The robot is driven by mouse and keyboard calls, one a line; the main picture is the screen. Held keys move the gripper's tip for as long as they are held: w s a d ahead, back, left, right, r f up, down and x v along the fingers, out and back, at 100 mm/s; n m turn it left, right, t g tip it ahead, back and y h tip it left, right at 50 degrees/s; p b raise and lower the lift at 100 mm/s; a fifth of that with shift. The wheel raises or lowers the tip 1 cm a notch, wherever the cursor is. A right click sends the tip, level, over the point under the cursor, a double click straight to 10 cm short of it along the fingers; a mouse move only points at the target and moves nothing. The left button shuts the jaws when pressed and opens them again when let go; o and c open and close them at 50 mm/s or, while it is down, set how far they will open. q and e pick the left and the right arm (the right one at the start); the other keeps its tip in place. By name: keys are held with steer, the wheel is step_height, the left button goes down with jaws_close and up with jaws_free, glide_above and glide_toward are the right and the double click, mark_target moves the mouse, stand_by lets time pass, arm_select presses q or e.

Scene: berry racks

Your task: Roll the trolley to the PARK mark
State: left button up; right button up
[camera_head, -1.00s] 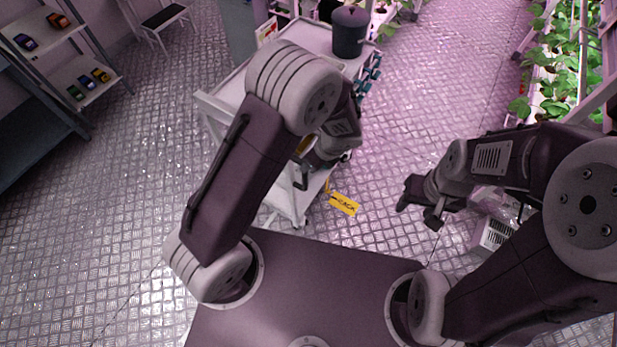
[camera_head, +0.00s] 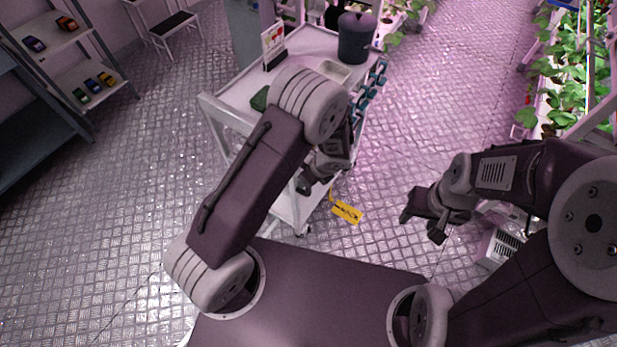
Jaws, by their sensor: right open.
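The white trolley (camera_head: 226,112) stands just ahead of my base, running away from me. On its top are a dark pot (camera_head: 355,38), a small upright card (camera_head: 272,42) and a pale tray (camera_head: 336,71). A yellow tag (camera_head: 347,212) shows at its near right foot; I cannot read it. My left arm crosses in front of the trolley. My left gripper (camera_head: 306,184) is at its near end, partly hidden by the arm; I cannot tell whether it touches the frame. My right gripper (camera_head: 421,228) is open and empty over the floor to the right. I see no PARK mark.
Shelves with small coloured items (camera_head: 92,87) stand at the left, with a white stool (camera_head: 172,24) behind. A plant rack (camera_head: 566,90) runs along the right. A pale vented box (camera_head: 500,247) lies near my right arm. Open metal floor lies left and right of the trolley.

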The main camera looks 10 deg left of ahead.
arm_select(q)
jaws_close()
stand_by(1.3)
